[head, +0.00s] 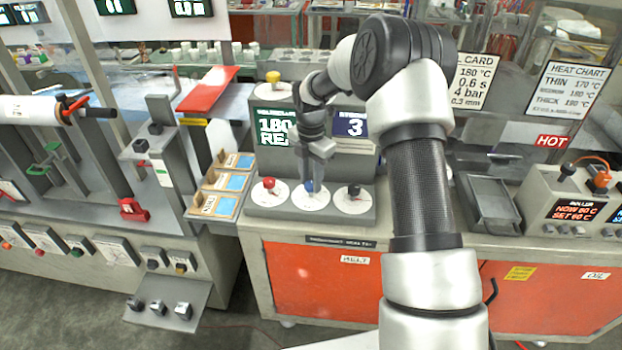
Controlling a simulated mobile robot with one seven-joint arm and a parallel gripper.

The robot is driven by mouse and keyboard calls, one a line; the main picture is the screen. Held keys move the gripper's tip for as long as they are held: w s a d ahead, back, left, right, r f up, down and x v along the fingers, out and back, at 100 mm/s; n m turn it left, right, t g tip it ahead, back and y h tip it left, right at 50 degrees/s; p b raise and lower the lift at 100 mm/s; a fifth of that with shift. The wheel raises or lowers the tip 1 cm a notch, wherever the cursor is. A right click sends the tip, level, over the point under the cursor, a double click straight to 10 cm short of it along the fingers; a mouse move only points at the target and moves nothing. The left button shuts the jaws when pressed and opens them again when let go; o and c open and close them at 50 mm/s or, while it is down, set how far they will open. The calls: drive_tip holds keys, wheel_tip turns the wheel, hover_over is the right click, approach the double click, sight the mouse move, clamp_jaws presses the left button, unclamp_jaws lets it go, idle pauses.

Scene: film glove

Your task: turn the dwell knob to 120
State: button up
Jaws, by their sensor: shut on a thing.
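A grey control box has three knobs on white round dials along its front: a red knob (269,183), a blue knob (309,187) and a black knob (354,191). The dial marks and labels are too small to read, so I cannot tell which is the dwell knob by name. My gripper (312,180) points down at the middle dial (311,201) and is shut on the blue knob, hiding part of it. A green-lit display (272,126) above reads "180" and "REA", its right side hidden by my arm. A blue display (350,124) shows a 3.

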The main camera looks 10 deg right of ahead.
drive_tip(key=shift+m, duration=0.3)
drive_tip(key=m+b, duration=0.1)
drive_tip(key=m, duration=1.1)
drive_tip(key=shift+m+b, duration=0.35)
drive_tip(key=shift+m, duration=0.05)
drive_tip(key=m, duration=1)
drive_tip(key=shift+r+b, duration=0.1)
drive_tip(key=shift+b, duration=0.2)
drive_tip(key=shift+m, duration=0.3)
drive_tip(key=o, duration=1)
drive_tip(key=shift+o, duration=0.2)
